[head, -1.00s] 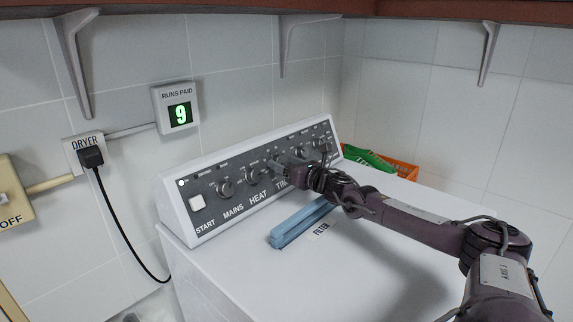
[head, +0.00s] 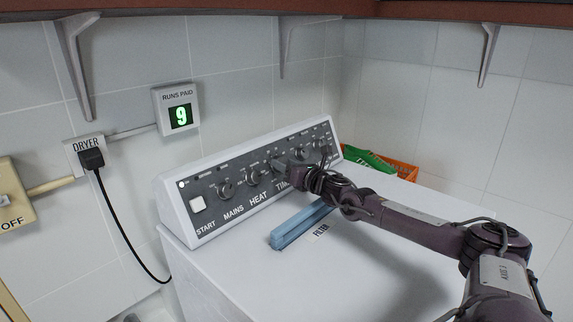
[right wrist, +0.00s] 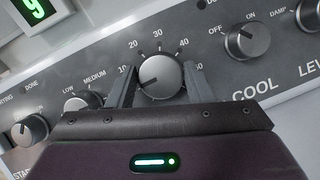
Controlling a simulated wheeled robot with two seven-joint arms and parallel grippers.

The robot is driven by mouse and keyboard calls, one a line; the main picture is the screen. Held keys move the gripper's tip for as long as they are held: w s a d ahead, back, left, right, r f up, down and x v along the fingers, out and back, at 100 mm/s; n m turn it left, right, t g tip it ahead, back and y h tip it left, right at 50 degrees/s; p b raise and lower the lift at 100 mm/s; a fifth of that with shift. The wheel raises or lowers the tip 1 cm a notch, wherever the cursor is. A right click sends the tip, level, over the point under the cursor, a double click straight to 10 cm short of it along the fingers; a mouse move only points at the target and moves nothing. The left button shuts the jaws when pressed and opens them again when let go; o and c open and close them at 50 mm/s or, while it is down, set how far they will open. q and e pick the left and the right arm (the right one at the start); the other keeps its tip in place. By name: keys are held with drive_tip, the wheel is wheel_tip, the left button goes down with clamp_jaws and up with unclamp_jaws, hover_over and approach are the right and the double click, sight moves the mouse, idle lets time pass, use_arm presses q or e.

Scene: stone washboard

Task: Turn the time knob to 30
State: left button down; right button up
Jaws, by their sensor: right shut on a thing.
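The time knob (right wrist: 161,78) is a round grey dial in the right wrist view, ringed by marks from 10 to 50. Its dark pointer line faces the lower left, around or just below the 10. The 30 (right wrist: 157,31) is at the top of the dial. My right gripper (right wrist: 160,84) has one finger on each side of the knob and is shut on it. In the head view my right gripper (head: 287,164) reaches the panel above the TIME label and mostly hides the knob. My left gripper is not in view.
The sloped control panel (head: 203,222) carries the START button (head: 197,204), the MAINS knob (head: 225,188) and the HEAT knob (head: 252,178). The COOL knob (right wrist: 248,38) is close on the right. A blue filter handle (head: 300,226) lies on the dryer top. A display (head: 180,116) reads 9.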

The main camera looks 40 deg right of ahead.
drive_tip(key=m, duration=0.1)
drive_tip(key=m+h+p, duration=0.1)
drive_tip(key=m, duration=0.1)
drive_tip(key=m+h+p, duration=0.1)
drive_tip(key=shift+a+r+g, duration=0.1)
drive_tip(key=shift+r+g, duration=0.15)
drive_tip(key=shift+g, duration=0.15)
drive_tip(key=m+h+p, duration=0.1)
drive_tip(key=m+p, duration=0.1)
drive_tip(key=m, duration=0.1)
drive_tip(key=shift+m+g, duration=0.4)
drive_tip(key=m+g+p, duration=0.2)
drive_tip(key=m+p, duration=0.3)
drive_tip(key=m+g+p, duration=0.2)
drive_tip(key=m+p, duration=0.3)
drive_tip(key=p, duration=0.1)
drive_tip(key=m+g+p, duration=0.2)
drive_tip(key=m+p, duration=0.3)
drive_tip(key=shift+w+r+p, duration=0.15)
drive_tip(key=shift+r+p, duration=0.05)
drive_tip(key=shift+p, duration=0.15)
drive_tip(key=shift+f+m+g+y, duration=0.1)
drive_tip(key=shift+m+g+y, duration=0.2)
drive_tip(key=shift+m+g, duration=0.1)
drive_tip(key=shift+p, duration=0.3)
drive_tip(key=o, duration=1)
